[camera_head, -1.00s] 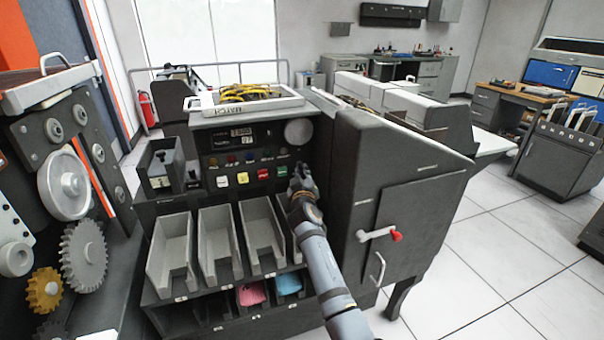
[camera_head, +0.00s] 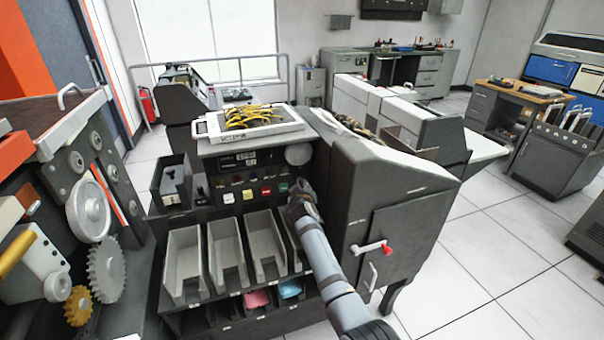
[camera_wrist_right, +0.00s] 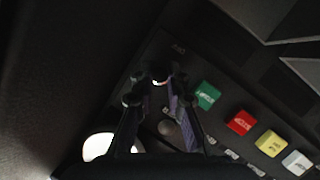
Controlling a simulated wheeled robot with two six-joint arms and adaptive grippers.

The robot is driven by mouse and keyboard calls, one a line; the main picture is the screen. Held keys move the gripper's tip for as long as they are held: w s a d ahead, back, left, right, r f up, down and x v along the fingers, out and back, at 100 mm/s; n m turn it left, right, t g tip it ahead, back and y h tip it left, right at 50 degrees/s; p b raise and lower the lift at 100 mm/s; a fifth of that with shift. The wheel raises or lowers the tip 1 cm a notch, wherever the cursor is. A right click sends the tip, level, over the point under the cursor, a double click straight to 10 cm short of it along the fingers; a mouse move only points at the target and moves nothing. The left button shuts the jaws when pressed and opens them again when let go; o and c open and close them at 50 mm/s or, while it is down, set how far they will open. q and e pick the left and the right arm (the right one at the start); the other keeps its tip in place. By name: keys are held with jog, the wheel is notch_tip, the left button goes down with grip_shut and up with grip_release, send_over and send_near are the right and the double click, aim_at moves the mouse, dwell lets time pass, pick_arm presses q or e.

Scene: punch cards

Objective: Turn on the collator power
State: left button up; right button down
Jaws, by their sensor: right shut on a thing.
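The collator (camera_head: 395,172) is a dark grey machine with a sloped top and a control panel (camera_head: 230,172) on its front. White, yellow, red and green keys line the panel; the green key (camera_head: 283,187) is nearest my gripper. My right gripper (camera_head: 298,192) is at the panel's right end, just right of the green key. In the right wrist view my right gripper (camera_wrist_right: 158,82) is shut on a small switch with a bright tip (camera_wrist_right: 161,77), apart from the green key (camera_wrist_right: 207,95). The fingers partly hide the switch, and its position is unclear. My left gripper is out of view.
A tray of yellow cables (camera_head: 252,119) sits on top of the collator. Several grey card bins (camera_head: 226,250) are below the panel. Geared machinery (camera_head: 90,210) stands close at the left.

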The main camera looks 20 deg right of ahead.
notch_tip(320, 180, up, 2)
jog(key=g+p, duration=0.2)
jog(key=p, duration=0.3)
jog(key=shift+w+n+g+p, duration=0.1)
jog(key=shift+n+g+p, duration=0.2)
jog(key=shift+n, duration=0.1)
jog(key=shift+w+g+p, duration=0.1)
jog(key=shift+g+p, duration=0.4)
jog(key=shift+g, duration=0.2)
jog(key=shift+f+g, duration=0.1)
jog(key=shift+g, duration=0.3)
jog(key=shift+w+n+g+y+b, duration=0.15)
jog(key=shift+n+g+y+b, duration=0.15)
jog(key=shift+g+b, duration=0.55)
pick_arm(q)
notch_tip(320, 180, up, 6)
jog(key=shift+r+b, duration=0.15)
jog(key=shift+b, duration=0.2)
pick_arm(e)
jog(key=shift+r+g, duration=0.2)
jog(key=shift+g, duration=0.25)
jog(key=shift+r, duration=0.1)
jog(key=c, duration=1.4)
grip_release()
jog(key=shift+w, duration=0.1)
jog(key=shift+o, duration=0.2)
